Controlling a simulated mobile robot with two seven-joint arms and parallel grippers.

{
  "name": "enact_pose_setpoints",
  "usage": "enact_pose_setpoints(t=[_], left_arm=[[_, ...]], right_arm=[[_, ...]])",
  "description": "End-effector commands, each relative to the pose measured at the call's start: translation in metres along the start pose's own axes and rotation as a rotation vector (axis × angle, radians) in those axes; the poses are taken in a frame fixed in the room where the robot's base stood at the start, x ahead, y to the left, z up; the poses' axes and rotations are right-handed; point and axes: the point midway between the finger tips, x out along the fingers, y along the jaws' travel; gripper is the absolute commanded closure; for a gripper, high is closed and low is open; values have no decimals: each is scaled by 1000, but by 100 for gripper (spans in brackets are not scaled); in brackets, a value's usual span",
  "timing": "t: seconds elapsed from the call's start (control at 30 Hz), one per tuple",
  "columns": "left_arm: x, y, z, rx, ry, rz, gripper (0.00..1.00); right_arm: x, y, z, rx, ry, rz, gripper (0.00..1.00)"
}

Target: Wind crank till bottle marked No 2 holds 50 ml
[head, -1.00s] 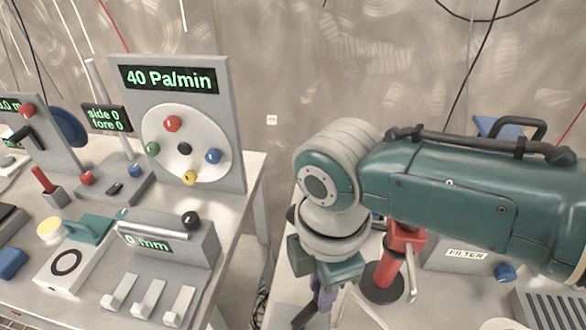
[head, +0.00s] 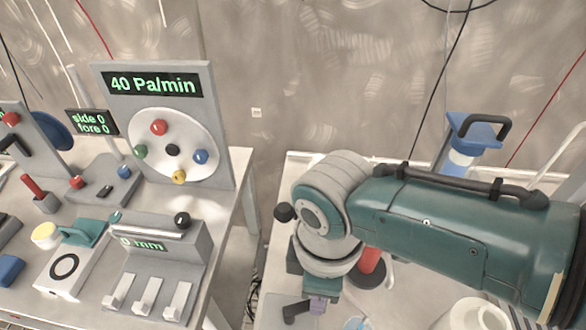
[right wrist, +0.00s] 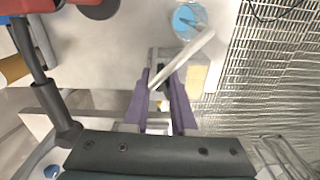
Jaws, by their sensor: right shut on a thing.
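My right gripper (head: 317,303) points down over the right-hand table in the head view, mostly hidden by my own arm. In the right wrist view its two purple fingers (right wrist: 161,88) are closed around a small dark part. A pale bar (right wrist: 188,57) slants across the fingertips; I cannot tell whether this is the crank. A clear vessel with blue contents (right wrist: 188,20) stands just beyond the bar, and its edge shows in the head view (head: 355,323). No marking No 2 or liquid level is readable. My left gripper is not in view.
A panel reading 40 Pa/min (head: 154,84) and a 0 mm unit (head: 150,245) stand on the left table. A gap separates the two tables. A red post (head: 370,262), a blue-topped device (head: 475,135) and a white container (head: 478,315) are near my right arm.

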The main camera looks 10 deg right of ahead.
Motion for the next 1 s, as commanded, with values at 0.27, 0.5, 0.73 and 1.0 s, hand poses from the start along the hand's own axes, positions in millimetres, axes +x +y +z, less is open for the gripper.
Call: enact_pose_setpoints(t=[0.27, 0.5, 0.73, 1.0], left_arm=[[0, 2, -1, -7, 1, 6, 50], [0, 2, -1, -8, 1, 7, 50], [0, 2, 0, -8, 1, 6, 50], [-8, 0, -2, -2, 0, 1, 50]], right_arm=[[-1, 0, -1, 3, 1, 0, 100], [-1, 0, -1, 2, 1, 0, 60], [0, 0, 0, 2, 1, 0, 45], [-12, 0, 0, 2, 2, 1, 45]])
